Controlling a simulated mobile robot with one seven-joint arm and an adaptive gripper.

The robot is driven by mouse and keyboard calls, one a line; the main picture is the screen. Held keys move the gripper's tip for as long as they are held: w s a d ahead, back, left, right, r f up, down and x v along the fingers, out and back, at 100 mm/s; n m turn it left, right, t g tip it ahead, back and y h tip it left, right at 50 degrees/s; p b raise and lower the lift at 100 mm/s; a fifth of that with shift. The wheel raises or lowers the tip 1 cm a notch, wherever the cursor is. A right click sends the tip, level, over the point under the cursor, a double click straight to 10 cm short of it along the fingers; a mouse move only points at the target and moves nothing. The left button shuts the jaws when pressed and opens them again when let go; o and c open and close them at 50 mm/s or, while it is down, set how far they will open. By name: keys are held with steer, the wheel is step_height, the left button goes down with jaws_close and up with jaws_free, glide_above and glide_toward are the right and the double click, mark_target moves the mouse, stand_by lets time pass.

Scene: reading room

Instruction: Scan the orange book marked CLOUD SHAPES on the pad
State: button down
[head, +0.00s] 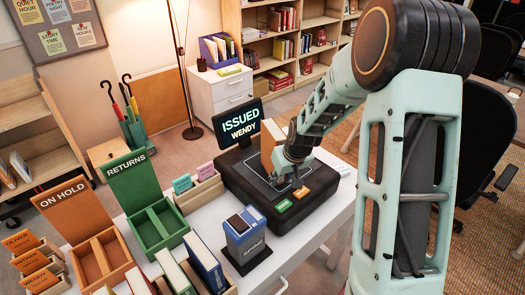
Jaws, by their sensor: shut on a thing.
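The orange book (268,141) is at the scanner, held over or on its pad and partly hidden behind my gripper. Its title cannot be read from here. My gripper (287,168) is shut on the book, low above the right part of the pad. The black scanner with the outlined pad (247,172) sits on the white desk. Whether the book touches the pad is hidden. The screen (241,123) behind the pad reads ISSUED WENDY.
Green and yellow labels (284,206) are on the scanner's front edge. A blue-grey box (246,232) stands in front. The green RETURNS tray (160,228), orange ON HOLD tray (103,262), a card box (200,193) and a row of books (203,262) fill the left of the desk.

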steer(key=shift+w+r, duration=0.1)
steer(key=shift+r, duration=0.1)
step_height(320, 180, up, 7)
steer(key=p, duration=0.4)
